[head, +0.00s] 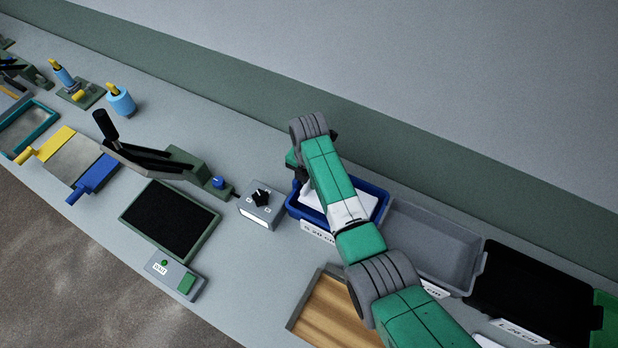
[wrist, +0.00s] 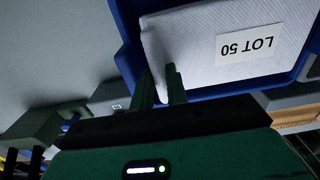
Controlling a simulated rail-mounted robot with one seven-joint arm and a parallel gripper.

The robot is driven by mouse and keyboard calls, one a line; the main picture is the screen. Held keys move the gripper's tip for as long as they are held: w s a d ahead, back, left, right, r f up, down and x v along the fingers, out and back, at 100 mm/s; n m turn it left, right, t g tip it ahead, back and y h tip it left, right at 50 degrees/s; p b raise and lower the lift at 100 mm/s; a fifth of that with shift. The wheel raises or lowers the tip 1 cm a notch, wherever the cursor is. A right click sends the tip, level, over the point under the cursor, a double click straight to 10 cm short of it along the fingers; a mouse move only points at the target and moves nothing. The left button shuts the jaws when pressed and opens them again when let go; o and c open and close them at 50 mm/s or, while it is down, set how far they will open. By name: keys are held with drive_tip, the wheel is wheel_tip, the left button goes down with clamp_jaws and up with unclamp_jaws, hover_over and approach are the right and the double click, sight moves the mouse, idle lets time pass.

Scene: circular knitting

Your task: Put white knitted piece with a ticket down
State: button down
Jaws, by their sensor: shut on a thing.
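The white knitted piece (wrist: 195,40) carries a white ticket (wrist: 250,43) reading LOT 50, upside down in the wrist view. My gripper (wrist: 162,85) is shut on an edge of the piece, which is pinched up between its fingers. The rest of the piece spreads flat within the walls of the blue bin (wrist: 128,30). In the head view, the white piece (head: 311,196) shows on both sides of my arm inside the blue bin (head: 293,208). My arm hides the fingertips there. I cannot tell whether the piece touches the bin floor.
A grey bin (head: 432,232) and a black bin (head: 530,290) stand to the right, both labelled in front. A small box with a black knob (head: 261,208) sits close on the left. A wooden tray (head: 325,310) lies in front. A black pad (head: 170,220) lies farther left.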

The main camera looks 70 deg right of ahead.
drive_tip(key=shift+f, duration=0.3)
drive_tip(key=c, duration=1.7)
unclamp_jaws()
wheel_tip(320, 180, up, 13)
drive_tip(key=shift+r+p, duration=0.2)
drive_tip(key=shift+p, duration=0.4)
